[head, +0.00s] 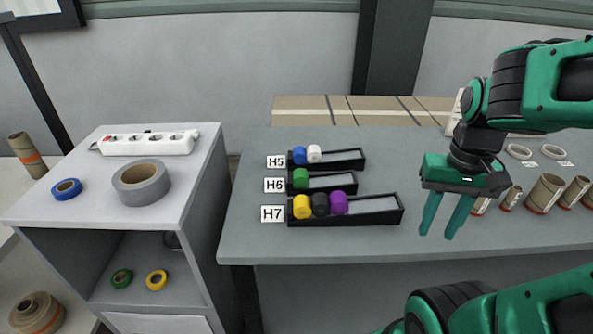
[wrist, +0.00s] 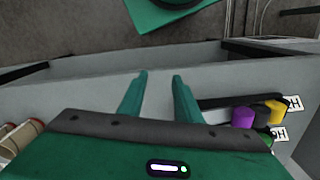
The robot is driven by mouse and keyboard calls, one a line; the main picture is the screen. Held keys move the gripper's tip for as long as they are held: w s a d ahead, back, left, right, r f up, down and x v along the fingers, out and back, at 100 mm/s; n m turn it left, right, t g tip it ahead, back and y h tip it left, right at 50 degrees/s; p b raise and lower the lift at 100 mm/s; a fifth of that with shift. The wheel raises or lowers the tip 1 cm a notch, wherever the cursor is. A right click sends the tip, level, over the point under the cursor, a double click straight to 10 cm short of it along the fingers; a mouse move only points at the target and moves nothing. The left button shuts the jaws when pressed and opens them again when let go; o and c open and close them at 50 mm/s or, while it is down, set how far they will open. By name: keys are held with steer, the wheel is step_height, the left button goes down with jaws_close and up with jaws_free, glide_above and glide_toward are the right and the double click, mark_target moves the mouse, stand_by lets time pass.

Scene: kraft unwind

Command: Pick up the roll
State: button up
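Two brown rolls show partly at the lower left of the wrist view (wrist: 22,136). Which roll the task means, I cannot tell. My green gripper (head: 438,232) points down near the table's front edge, left of these rolls and apart from them. It also shows in the wrist view (wrist: 159,80). Its two fingers are spread with nothing between them.
Black trays labelled H5 (head: 350,160), H6 (head: 330,186) and H7 (head: 380,210) hold coloured cylinders. The left cabinet (head: 95,205) carries a grey tape roll (head: 141,183), a blue tape roll (head: 66,189) and a power strip (head: 148,144).

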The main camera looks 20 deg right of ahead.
steer(key=shift+w+a, duration=0.1)
steer(key=shift+w, duration=0.15)
steer(key=o, duration=0.4)
steer(key=shift+o, duration=1)
steer(key=shift+w+a+r+n, duration=0.35)
steer(key=shift+w+r+n, duration=0.3)
steer(key=shift+r+n, duration=0.15)
steer(key=n+t+y, duration=0.2)
steer(key=n+y, duration=0.2)
steer(key=n, duration=1.5)
glide_toward(302, 172)
steer(key=x, duration=0.4)
steer(key=shift+w+a+f, duration=0.2)
steer(key=shift+a, duration=0.05)
steer(key=shift+x, duration=2.65)
